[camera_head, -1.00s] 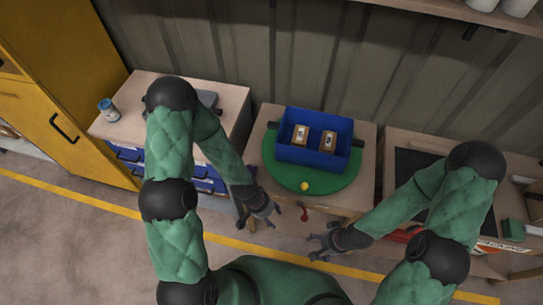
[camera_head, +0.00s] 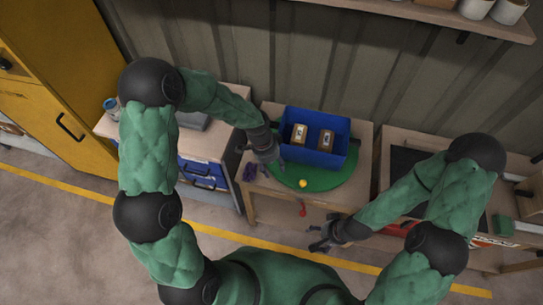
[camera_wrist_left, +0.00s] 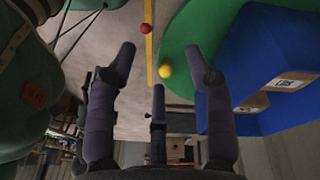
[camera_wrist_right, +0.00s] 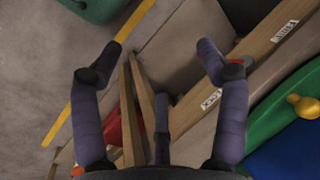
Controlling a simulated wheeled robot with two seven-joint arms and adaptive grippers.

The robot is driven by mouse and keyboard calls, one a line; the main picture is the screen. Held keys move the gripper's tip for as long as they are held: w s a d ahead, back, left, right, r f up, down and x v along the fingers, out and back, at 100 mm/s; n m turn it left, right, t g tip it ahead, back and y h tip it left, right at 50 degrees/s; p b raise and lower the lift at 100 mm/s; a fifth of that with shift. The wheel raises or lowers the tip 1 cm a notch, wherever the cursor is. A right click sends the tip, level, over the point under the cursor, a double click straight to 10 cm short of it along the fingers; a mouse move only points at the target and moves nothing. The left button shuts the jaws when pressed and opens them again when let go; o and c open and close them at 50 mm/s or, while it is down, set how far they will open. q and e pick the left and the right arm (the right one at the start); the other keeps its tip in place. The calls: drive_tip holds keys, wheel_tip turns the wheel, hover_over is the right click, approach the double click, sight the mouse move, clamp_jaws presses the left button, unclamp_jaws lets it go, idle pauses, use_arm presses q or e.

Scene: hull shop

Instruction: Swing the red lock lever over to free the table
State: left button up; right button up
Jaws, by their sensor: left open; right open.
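The red lock lever (camera_head: 302,209) hangs at the front edge of the small table, below a round green turntable (camera_head: 345,177) with a yellow knob (camera_head: 303,183). The lever's red ball (camera_wrist_left: 146,28) also shows in the left wrist view, apart from the fingers, beyond the yellow knob (camera_wrist_left: 165,71). My left gripper (camera_head: 264,168) is open and empty at the left of the turntable. My right gripper (camera_head: 320,238) is open and empty in front of the table, below and right of the lever. In the right wrist view a red bit shows behind one finger; I cannot tell what it is.
A blue bin (camera_head: 312,150) holding two brown boxes stands on the turntable. A drawer cabinet (camera_head: 203,170) is at the left, a workbench (camera_head: 392,148) at the right. A shelf (camera_head: 430,14) runs above. The floor in front is clear.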

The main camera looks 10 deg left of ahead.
use_arm(q)
drive_tip(key=r, duration=0.1)
drive_tip(key=r+m, duration=0.1)
drive_tip(key=w+r, duration=0.1)
drive_tip(key=shift+w+a, duration=0.1)
drive_tip(key=shift+a, duration=0.25)
